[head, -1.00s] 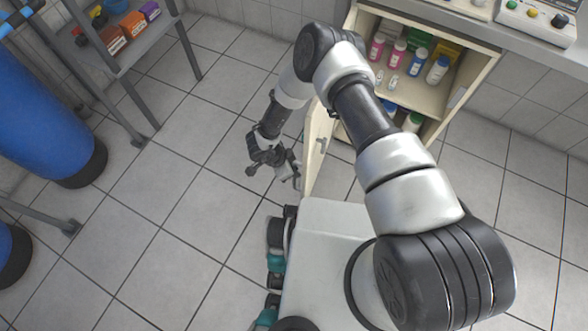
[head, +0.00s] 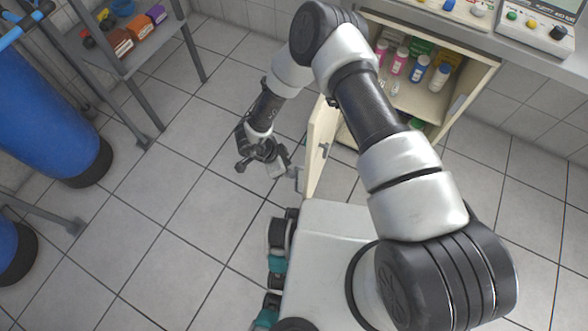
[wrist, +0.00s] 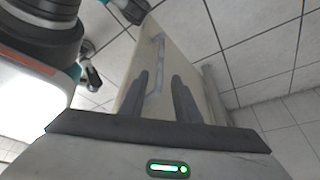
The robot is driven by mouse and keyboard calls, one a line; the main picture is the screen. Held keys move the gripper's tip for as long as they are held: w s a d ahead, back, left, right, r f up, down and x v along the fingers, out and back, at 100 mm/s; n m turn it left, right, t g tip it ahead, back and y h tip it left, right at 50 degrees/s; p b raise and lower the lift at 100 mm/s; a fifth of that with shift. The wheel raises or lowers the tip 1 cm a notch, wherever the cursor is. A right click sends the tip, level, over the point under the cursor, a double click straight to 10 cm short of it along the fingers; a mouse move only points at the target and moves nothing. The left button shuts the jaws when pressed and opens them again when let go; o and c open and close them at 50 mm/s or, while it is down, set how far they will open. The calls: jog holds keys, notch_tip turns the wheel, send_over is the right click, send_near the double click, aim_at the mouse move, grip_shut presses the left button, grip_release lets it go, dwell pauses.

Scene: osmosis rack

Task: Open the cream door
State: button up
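The cream door (head: 317,160) stands swung out from the cabinet, well open, seen nearly edge-on in the head view. A grey handle-like fitting (head: 324,150) shows on its right-hand face. My gripper (head: 288,179) is low on the left side of the door, close to its free edge; contact cannot be told. In the wrist view the two dark fingers (wrist: 164,98) are apart with the cream door (wrist: 138,88) just beyond them. A grey bar (wrist: 160,58) shows on the door there. Nothing is clearly held between the fingers.
The open cabinet (head: 483,75) holds pink and blue-capped bottles (head: 420,70). A grey shelf rack (head: 160,42) and blue tanks (head: 45,115) stand at left. Tiled floor (head: 190,210) between tanks and door is clear. A counter (head: 545,60) is above the cabinet.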

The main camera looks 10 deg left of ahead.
jog(key=p+v, duration=0.2)
jog(key=v, duration=0.7)
jog(key=shift+r, duration=0.3)
jog(key=shift+s+a, duration=0.1)
jog(key=shift+a, duration=0.05)
jog(key=shift+s, duration=0.1)
